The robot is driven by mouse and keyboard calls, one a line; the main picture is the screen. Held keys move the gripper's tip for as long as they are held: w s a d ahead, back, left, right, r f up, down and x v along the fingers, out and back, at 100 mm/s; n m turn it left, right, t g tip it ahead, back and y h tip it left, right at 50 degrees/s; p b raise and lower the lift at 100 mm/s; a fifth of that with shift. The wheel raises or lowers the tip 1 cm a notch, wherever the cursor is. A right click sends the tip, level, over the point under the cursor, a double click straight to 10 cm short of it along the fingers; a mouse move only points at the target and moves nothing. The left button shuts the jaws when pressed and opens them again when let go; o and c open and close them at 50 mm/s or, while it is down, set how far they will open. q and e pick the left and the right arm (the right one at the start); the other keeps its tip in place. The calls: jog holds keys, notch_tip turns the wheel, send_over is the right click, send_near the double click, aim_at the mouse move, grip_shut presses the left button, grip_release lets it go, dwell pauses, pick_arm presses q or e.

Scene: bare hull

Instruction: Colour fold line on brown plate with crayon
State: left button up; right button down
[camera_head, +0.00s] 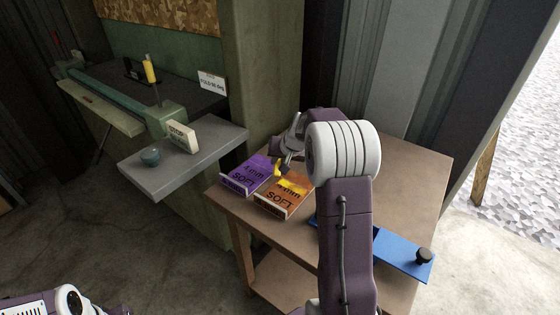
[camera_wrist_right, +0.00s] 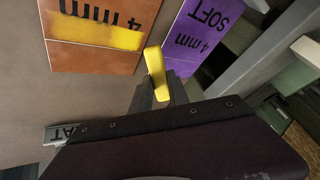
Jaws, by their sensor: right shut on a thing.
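The brown plate (camera_head: 282,201), orange-brown and lettered "4 mm SOFT", lies on the wooden table. A yellow band crosses it; the band also shows on the plate in the right wrist view (camera_wrist_right: 92,62). My right gripper (camera_head: 284,163) is shut on a yellow crayon (camera_wrist_right: 156,72), just above the plate's edge beside the purple plate. The crayon also shows in the head view (camera_head: 279,169). I cannot tell whether its tip touches the plate. My left gripper is out of view; only part of my left arm shows at bottom left.
A purple plate (camera_head: 243,176) lies left of the brown one. A blue strip (camera_head: 405,253) with a black knob lies at the table's (camera_head: 412,180) right. A green bending machine (camera_head: 160,118) stands behind.

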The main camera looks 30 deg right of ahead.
aim_at(280, 163)
notch_tip(280, 163, up, 6)
jog(key=p, duration=0.4)
jog(key=shift+r+p, duration=0.2)
jog(key=shift+p, duration=0.2)
jog(key=shift+f, duration=0.1)
